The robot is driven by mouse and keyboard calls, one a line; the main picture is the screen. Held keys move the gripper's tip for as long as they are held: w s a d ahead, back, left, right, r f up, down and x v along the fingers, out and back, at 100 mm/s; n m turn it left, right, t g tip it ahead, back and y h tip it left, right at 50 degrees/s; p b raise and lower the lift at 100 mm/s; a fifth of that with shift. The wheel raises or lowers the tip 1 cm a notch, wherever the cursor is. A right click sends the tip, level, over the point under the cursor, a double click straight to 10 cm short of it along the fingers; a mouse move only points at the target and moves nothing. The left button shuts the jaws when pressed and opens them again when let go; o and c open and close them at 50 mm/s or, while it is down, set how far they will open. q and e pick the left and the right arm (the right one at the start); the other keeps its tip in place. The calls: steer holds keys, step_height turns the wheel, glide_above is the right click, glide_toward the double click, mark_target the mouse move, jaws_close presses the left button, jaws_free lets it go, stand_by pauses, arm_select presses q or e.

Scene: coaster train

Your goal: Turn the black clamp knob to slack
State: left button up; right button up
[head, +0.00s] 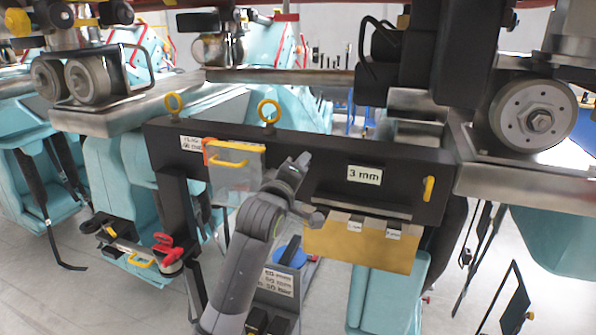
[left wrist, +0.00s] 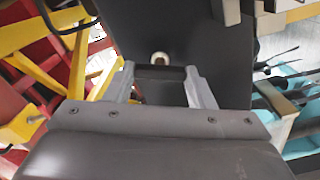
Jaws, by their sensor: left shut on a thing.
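My left gripper (head: 298,167) is at the front of the long black box beam (head: 400,160), between the clear panel and the "3 mm" label. In the left wrist view its two grey fingers (left wrist: 160,74) close on a short dark bar (left wrist: 165,72), which appears to be the black clamp knob. A pale round stud (left wrist: 160,58) shows just beyond it on a black face. In the head view the knob is hidden by the gripper, and its turn angle cannot be read. My right gripper is in neither view.
A clear panel with a yellow handle (head: 230,162) hangs left of the gripper. A tan plate (head: 362,245) hangs below right. Yellow eye rings (head: 269,111) stand on the beam. A red-handled clamp (head: 165,244) is at lower left. Wheels (head: 533,118) and rail lie above.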

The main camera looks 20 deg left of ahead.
arm_select(q)
steer(key=n, duration=0.4)
steer(key=shift+f+n, duration=0.1)
steer(key=shift+n, duration=0.2)
stand_by(0.3)
steer(key=o, duration=1)
steer(key=shift+s, duration=0.1)
